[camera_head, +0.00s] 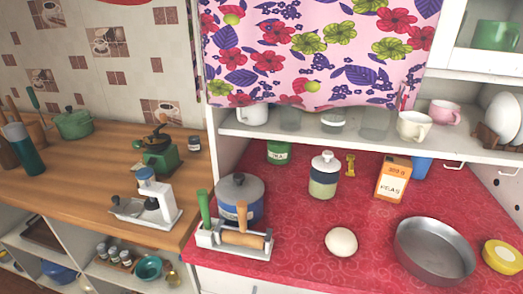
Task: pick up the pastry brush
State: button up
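No pastry brush can be told for certain in the head view. A white rack (210,240) stands at the left front of the red counter. It holds a green-handled tool (205,211), a tool with an upright wooden handle (242,215) and a lying wooden roller (243,239). The working ends of the upright tools are hidden, so I cannot tell whether either is the brush. My gripper is not in view.
A blue pot (240,190) stands right behind the rack. A round pan (433,250), a pale ball-shaped thing (341,242), a jar (324,176) and an orange carton (393,179) share the red counter (300,270). A wooden counter (90,170) lies left.

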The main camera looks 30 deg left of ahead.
aim_at(202, 194)
jog(key=u, duration=1.4)
jog(key=z, duration=1.75)
jog(key=u, duration=1.3)
jog(key=i+j, duration=0.1)
jog(key=j, duration=0.35)
jog(key=i+j, duration=0.1)
jog(key=j, duration=0.35)
jog(key=i+j, duration=0.15)
jog(key=j, duration=0.3)
jog(key=i+j, duration=0.1)
jog(key=j, duration=0.35)
jog(key=i+j, duration=0.1)
jog(key=j, duration=0.35)
jog(key=i+j, duration=0.1)
jog(key=j, duration=0.35)
